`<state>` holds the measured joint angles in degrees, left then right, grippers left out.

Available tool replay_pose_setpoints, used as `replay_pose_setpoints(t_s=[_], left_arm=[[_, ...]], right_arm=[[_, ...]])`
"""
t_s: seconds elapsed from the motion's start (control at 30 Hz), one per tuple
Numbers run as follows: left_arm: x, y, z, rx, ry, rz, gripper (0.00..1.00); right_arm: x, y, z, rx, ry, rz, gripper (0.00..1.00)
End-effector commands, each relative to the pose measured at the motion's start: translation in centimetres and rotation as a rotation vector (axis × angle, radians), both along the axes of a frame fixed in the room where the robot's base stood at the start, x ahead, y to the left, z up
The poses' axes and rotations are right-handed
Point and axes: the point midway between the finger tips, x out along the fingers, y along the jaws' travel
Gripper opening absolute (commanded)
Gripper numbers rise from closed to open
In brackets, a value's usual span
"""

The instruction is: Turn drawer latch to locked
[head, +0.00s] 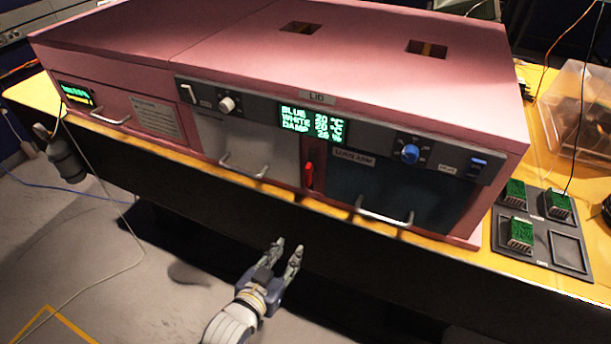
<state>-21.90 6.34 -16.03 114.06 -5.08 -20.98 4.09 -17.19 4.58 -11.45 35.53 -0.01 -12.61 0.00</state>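A small red latch (309,175) stands upright on the front of the pink cabinet (480,205), between a pale drawer front (228,150) and a dark drawer front (385,195). Both fronts look closed. My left gripper (286,250) is in front of and below the cabinet, short of the latch and apart from it. Its two fingers are spread with nothing between them. My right gripper does not show.
Bar handles (384,213) stick out from the drawer fronts. A display (312,123), a white knob (227,104) and a blue knob (410,153) sit above. A dark tray (570,255) with green blocks lies right, near a clear bin (578,105). Floor space lies left of my arm.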

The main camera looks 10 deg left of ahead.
Motion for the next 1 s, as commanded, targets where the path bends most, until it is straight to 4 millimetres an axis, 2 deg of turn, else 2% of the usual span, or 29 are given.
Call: replay_pose_setpoints(t_s=[0.03,0.1,0.2,0.33,0.43,0.63,1.0], left_arm=[[0.2,-0.3,3.3,-0.019,-0.061,-0.003,0.3],[0.2,-0.5,7.4,-0.043,-0.133,-0.005,0.3],[-0.3,-0.6,12.5,-0.073,-0.22,-0.008,0.3],[-1.0,-0.5,16.7,-0.098,-0.292,-0.008,0.3],[-1.3,-0.4,18.2,-0.107,-0.318,-0.009,0.3],[-0.3,-0.7,18.9,-0.111,-0.327,-0.008,0.3],[5.5,-2.4,18.9,-0.11,-0.326,-0.008,0.3]], right_arm=[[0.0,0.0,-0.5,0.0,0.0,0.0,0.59],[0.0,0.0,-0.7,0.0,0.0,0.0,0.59],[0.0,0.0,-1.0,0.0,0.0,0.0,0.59],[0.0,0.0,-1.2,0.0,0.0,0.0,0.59],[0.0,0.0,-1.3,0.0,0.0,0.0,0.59],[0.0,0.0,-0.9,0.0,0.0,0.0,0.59],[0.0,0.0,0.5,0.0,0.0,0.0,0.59]])
